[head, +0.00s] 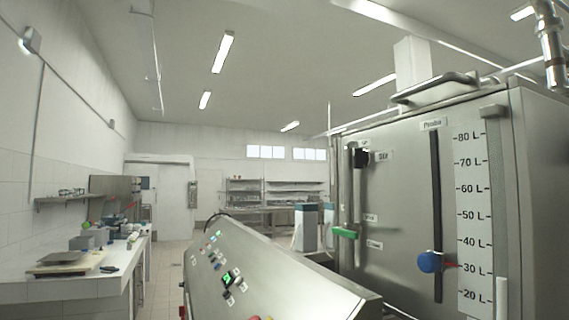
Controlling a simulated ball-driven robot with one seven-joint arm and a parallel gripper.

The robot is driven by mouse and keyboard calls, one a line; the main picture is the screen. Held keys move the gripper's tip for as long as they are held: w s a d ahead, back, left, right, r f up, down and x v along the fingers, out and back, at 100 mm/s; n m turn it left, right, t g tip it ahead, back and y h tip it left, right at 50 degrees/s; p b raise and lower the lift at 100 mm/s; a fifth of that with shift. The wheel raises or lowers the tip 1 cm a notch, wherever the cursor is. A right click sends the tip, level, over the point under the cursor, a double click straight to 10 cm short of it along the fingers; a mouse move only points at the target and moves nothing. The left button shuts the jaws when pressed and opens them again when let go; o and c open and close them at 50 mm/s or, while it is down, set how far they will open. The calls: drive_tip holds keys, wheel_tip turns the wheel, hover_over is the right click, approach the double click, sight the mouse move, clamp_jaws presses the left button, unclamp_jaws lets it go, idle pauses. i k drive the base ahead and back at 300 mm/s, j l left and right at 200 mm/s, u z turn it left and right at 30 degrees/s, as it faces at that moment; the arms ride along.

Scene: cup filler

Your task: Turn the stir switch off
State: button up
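A sloped metal control panel (270,270) stands in the lower middle of the head view. It carries a small green lit display (227,279), several small buttons and dark knobs with labels too small to read. A steel tank (400,210) stands at the right. On its left part are a vertical slot with a black piece (361,157) at its top and a green handle (345,233) low down, with small labels beside them. I cannot tell which control is the stir switch or how it is set. My gripper is not in view.
The tank also has a blue knob (430,262) on a dark slot and a litre scale (470,215). A white counter (75,285) with tools runs along the left wall. Clear floor (168,280) lies between counter and panel. Shelves stand at the back.

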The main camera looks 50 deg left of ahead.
sight(360, 158)
drive_tip(key=u, duration=1.05)
